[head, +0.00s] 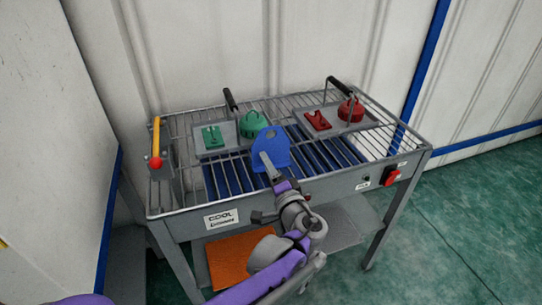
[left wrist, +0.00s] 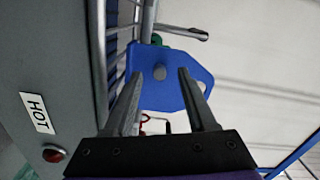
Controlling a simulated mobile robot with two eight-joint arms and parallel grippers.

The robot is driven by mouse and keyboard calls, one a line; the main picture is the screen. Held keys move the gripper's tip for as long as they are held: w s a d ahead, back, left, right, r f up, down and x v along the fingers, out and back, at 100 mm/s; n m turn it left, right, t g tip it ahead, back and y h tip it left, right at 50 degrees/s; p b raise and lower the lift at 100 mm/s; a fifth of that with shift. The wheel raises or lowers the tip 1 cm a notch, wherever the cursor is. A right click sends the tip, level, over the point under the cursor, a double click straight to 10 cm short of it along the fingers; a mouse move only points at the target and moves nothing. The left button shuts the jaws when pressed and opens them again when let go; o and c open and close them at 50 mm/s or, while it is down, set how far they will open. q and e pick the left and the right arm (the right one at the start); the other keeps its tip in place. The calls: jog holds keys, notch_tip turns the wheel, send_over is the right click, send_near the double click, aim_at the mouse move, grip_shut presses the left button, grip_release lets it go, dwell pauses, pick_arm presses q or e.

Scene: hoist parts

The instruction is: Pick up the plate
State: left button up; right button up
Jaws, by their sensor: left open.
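A blue plate (head: 274,142) with a rounded outline is over the middle of the wire rack, at the end of my left arm. In the left wrist view the blue plate (left wrist: 165,98) lies straight ahead, with a hole near its right corner and a round grey knob (left wrist: 160,72) on its face. My left gripper (head: 267,160) is open. In the left wrist view its two fingers (left wrist: 160,76) stand on either side of the knob, apart from it. I cannot tell whether the fingertips touch the plate. My right gripper is not in view.
The rack cart (head: 222,218) carries a tray with green parts (head: 253,124) and a tray with red parts (head: 350,110). A yellow handle (head: 156,136) stands at left, a red switch (head: 391,176) at right. An orange sheet (head: 228,262) lies on the lower shelf. Walls stand behind and left.

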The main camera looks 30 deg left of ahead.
pick_arm(q)
jog(key=shift+x, duration=1)
jog(key=shift+d, duration=0.1)
jog(key=shift+c, duration=0.4)
grip_shut()
